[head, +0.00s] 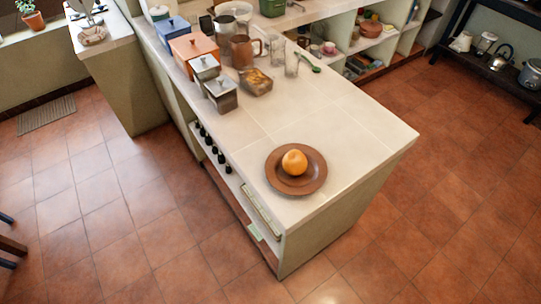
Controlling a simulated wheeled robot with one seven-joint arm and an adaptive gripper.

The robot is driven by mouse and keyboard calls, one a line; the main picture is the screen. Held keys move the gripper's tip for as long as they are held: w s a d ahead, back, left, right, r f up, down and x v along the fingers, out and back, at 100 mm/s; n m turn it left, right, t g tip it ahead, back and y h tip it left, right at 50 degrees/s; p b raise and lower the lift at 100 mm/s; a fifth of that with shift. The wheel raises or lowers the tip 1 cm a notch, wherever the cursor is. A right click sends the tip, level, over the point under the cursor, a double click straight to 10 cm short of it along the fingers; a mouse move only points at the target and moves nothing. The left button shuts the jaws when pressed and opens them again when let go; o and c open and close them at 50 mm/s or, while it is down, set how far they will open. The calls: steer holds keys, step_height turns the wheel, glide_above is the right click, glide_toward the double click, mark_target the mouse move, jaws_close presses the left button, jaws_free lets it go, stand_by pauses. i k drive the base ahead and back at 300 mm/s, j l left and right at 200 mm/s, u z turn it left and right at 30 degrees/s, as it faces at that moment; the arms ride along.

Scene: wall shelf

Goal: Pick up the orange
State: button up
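The orange (294,161) rests on a round brown plate (273,175) near the front end of the white tiled counter (345,130). It sits near the plate's middle, and nothing touches it from above. My gripper does not show in the head view.
Several boxes and canisters, including an orange box (194,50) and a metal canister (221,93), stand further back on the counter. The counter around the plate is clear, and the tiled floor (130,235) is open.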

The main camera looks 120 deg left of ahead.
mark_target(294, 163)
steer(key=u, duration=3.5)
steer(key=j+z, duration=0.45)
steer(key=j, duration=0.35)
steer(key=k+j+z, duration=0.1)
steer(key=j+z, duration=0.35)
steer(key=j, duration=0.4)
